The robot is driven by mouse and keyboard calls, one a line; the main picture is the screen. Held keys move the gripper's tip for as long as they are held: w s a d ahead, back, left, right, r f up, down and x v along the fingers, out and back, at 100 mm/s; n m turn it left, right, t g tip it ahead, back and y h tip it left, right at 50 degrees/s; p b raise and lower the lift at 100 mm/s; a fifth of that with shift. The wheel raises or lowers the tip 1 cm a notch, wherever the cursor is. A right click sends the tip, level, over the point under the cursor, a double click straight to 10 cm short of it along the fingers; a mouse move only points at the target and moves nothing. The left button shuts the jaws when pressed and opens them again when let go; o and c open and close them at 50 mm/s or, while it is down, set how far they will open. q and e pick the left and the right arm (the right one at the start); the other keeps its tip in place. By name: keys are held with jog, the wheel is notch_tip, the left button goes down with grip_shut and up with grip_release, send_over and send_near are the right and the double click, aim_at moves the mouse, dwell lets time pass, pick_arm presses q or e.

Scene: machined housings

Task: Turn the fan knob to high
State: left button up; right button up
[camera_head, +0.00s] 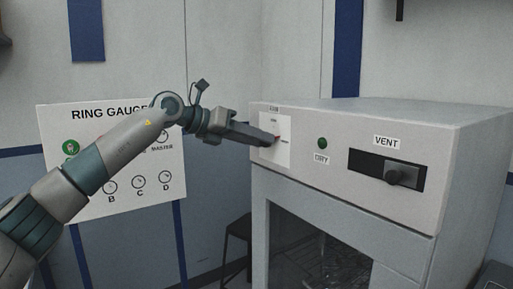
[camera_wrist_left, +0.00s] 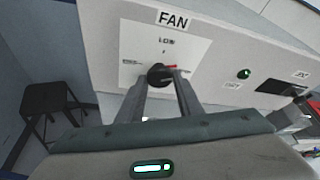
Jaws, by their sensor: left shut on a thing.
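The fan knob (camera_wrist_left: 159,75) is a small black knob with a red pointer, on a white label plate under the word FAN in the left wrist view. Its red pointer is directed to the right and slightly up in that view. My left gripper (camera_wrist_left: 163,82) is shut on the knob, one finger on each side. In the head view my left gripper (camera_head: 274,139) reaches the fan plate (camera_head: 283,153) at the left end of the cabinet front and hides most of the knob.
The cabinet (camera_head: 345,195) has a green button (camera_head: 322,143) and a VENT slider (camera_head: 394,177) right of the fan plate. A RING GAUGE board (camera_head: 75,200) hangs behind my left arm. A dark stool (camera_wrist_left: 48,101) stands left of the cabinet.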

pick_arm(q)
jog(key=shift+s+d+f+m+t+y+b, duration=0.1)
jog(key=shift+m+t+y+b, duration=0.3)
jog(key=shift+m+b, duration=0.45)
jog(key=shift+s+m+t+y+b, duration=0.1)
jog(key=shift+m+t+y+b, duration=0.25)
jog(key=shift+m+b, duration=0.5)
pick_arm(e)
jog(key=shift+w+a+r, duration=0.15)
jog(key=shift+w+a, duration=0.05)
jog(key=shift+w, duration=1.05)
jog(key=shift+w+a+r, duration=0.15)
jog(key=shift+w, duration=1.05)
pick_arm(q)
jog(key=o, duration=1)
jog(key=shift+w, duration=0.1)
pick_arm(e)
jog(key=shift+f, duration=0.1)
